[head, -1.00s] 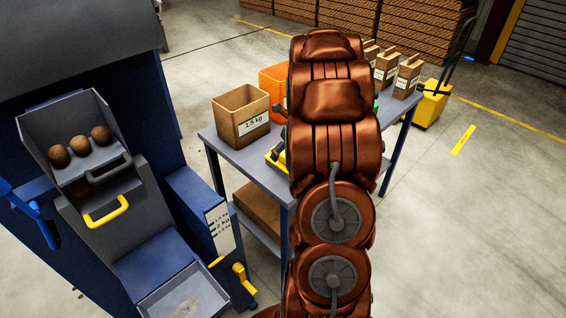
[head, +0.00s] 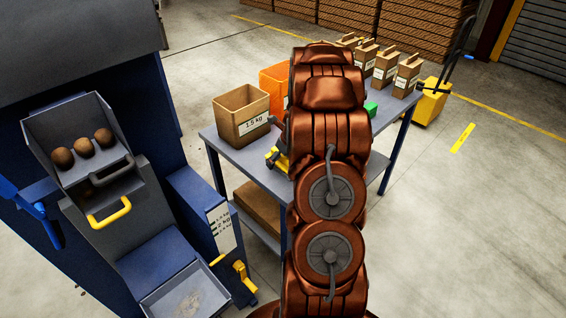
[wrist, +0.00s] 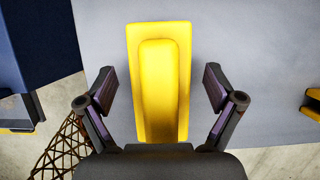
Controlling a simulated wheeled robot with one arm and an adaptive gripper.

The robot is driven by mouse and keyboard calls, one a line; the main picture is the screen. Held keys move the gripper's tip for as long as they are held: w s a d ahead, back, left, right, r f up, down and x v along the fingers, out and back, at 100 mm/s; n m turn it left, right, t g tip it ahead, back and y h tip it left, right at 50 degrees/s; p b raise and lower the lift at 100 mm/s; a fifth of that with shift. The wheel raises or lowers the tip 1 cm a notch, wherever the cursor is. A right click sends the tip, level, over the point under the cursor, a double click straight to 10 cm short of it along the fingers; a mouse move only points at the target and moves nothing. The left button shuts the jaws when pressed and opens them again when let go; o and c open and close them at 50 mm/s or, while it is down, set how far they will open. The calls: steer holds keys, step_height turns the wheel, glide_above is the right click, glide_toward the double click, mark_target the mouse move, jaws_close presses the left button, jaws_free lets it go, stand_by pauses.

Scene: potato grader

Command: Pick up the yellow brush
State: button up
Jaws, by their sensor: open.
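The yellow brush (wrist: 160,125) shows in the wrist view as a long yellow block with a raised, rounded middle part. It lies on the grey table top, its long side running up the picture. My gripper (wrist: 160,88) is open, one finger on each side of the brush, with a gap on both sides. The brush's underside is hidden.
The table (head: 233,153) carries an open 1.5 kg box (head: 238,116), an orange container (head: 272,82), a green thing (head: 371,109) and several paper bags (head: 385,66). The grader (head: 160,255) stands close on the left. Another yellow thing (wrist: 313,104) shows at the wrist view's right edge.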

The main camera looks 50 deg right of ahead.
steer(key=c, duration=1.4)
steer(key=shift+r, duration=0.15)
steer(key=shift+d+r+b, duration=0.1)
steer(key=shift+r+b, duration=0.4)
steer(key=shift+r, duration=0.85)
steer(key=shift+s+r, duration=0.1)
steer(key=shift+r, duration=0.25)
steer(key=s+a+b, duration=0.1)
steer(key=s, duration=0.4)
steer(key=s+a+r+b, duration=0.1)
steer(key=s, duration=0.4)
steer(key=s+a+b, duration=0.1)
steer(key=s, duration=0.4)
steer(key=shift+s+a+r+b, duration=0.2)
steer(key=shift+s+b, duration=0.05)
steer(key=shift+b, duration=0.15)
